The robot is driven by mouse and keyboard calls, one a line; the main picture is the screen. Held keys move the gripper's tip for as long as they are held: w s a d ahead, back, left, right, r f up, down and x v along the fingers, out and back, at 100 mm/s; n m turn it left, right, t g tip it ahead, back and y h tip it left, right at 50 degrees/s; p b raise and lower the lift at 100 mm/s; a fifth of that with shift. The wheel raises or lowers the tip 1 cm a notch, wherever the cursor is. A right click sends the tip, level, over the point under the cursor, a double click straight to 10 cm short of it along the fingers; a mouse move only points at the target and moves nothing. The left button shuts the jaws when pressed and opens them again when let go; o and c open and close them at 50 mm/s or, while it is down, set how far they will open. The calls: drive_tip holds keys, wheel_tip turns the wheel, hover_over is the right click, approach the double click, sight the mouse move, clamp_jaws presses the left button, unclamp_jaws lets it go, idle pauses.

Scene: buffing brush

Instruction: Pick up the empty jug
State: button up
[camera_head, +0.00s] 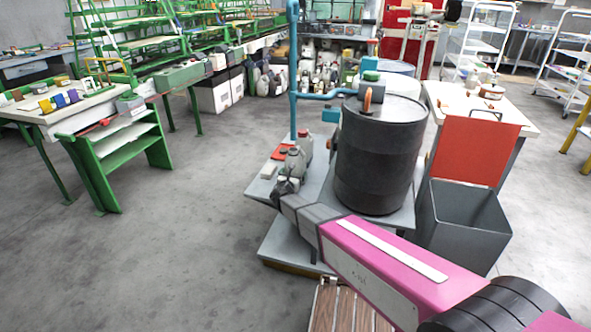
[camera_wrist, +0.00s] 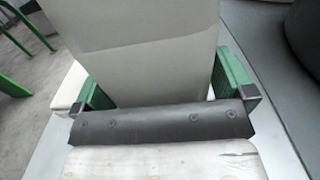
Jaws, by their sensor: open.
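A grey jug (camera_head: 295,162) stands on a low grey bench (camera_head: 259,186) beside a black drum. A second grey container (camera_head: 304,143) stands right behind it. My gripper (camera_head: 287,186) is at the near side of the front jug. In the wrist view, a large plain grey-white body, apparently the jug (camera_wrist: 150,45), fills the space between the green fingers of my gripper (camera_wrist: 165,88). The fingers are open, one on each side of it. A firm grip does not show. The jug's top is out of the wrist view, and whether it is empty cannot be seen.
The black drum (camera_head: 378,155) stands close on the right, with a blue pipe (camera_head: 293,75) behind the jugs. A small white block (camera_head: 268,171) and a red item (camera_head: 281,152) lie left of the jugs. A grey bin (camera_head: 465,225) is farther right. Open floor lies left.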

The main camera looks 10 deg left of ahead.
drive_tip(key=c, duration=1.4)
drive_tip(key=shift+r, duration=0.1)
